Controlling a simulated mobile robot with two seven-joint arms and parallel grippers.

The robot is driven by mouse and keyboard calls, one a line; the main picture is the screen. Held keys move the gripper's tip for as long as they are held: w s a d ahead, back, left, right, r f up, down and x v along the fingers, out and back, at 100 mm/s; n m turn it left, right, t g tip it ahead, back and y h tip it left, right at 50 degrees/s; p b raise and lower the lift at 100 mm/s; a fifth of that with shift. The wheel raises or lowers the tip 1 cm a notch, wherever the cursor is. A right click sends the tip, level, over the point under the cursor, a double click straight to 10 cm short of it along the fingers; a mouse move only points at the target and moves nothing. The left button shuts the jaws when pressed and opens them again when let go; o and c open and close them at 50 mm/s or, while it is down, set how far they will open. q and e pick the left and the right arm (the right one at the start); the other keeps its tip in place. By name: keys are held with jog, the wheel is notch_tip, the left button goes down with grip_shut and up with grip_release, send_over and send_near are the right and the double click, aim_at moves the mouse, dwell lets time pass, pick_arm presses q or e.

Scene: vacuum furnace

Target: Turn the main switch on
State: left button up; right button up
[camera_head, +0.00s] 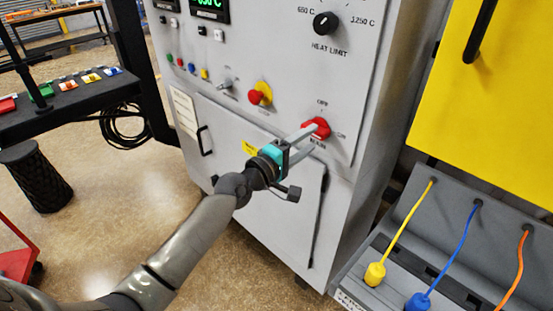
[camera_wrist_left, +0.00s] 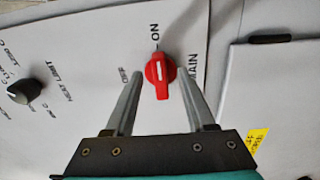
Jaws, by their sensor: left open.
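The main switch is a red rotary knob (camera_head: 317,128) on the grey furnace panel, lower right. It also shows in the left wrist view (camera_wrist_left: 160,79). There its white pointer line lies toward the ON label, with OFF to the left and MAIN to the right. My left gripper (camera_head: 305,140) is in front of the knob. In the left wrist view its two fingers (camera_wrist_left: 161,68) are open on either side of the knob, with a visible gap at least on the left. The fingers hide part of the labels. My right gripper is not in view.
A black heat limit knob (camera_head: 326,23) is higher on the panel. A red and yellow button (camera_head: 259,94) is left of the switch. A yellow cabinet (camera_head: 490,90) and a grey unit with coloured cables (camera_head: 404,231) stand at the right. A black workbench (camera_head: 72,103) is at the left.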

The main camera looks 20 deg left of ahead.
pick_arm(q)
jog(key=v, duration=1.1)
jog(key=shift+s+b, duration=0.3)
jog(key=s+a+f+m+g+y+b, duration=0.1)
jog(key=s+a+f+m+g+y, duration=0.15)
jog(key=f, duration=1.05)
jog(key=s+a+f+m+g+y+b, duration=0.15)
jog(key=s+f, duration=0.25)
jog(key=f, duration=0.9)
jog(key=s+a+f+m+g+y+b, duration=0.1)
jog(key=s+f+m+g+b, duration=0.15)
jog(key=f, duration=0.95)
jog(key=s+d+f+m+g+b, duration=0.1)
jog(key=s+d+f+m+g, duration=0.1)
jog(key=s+f, duration=0.5)
jog(key=s+d+f+m+g, duration=0.2)
jog(key=s+f+m+g, duration=0.2)
jog(key=s+f, duration=0.4)
jog(key=s+d+f+m+g+y+b, duration=0.1)
jog(key=s+f, duration=0.6)
jog(key=s, duration=0.9)
jog(key=d+m+g, duration=0.1)
jog(key=m+g, duration=0.1)
jog(key=shift+s+d+f+m+b, duration=0.3)
jog(key=shift+d+m, duration=0.05)
jog(key=shift+d, duration=0.05)
jog(key=shift+g, duration=0.25)
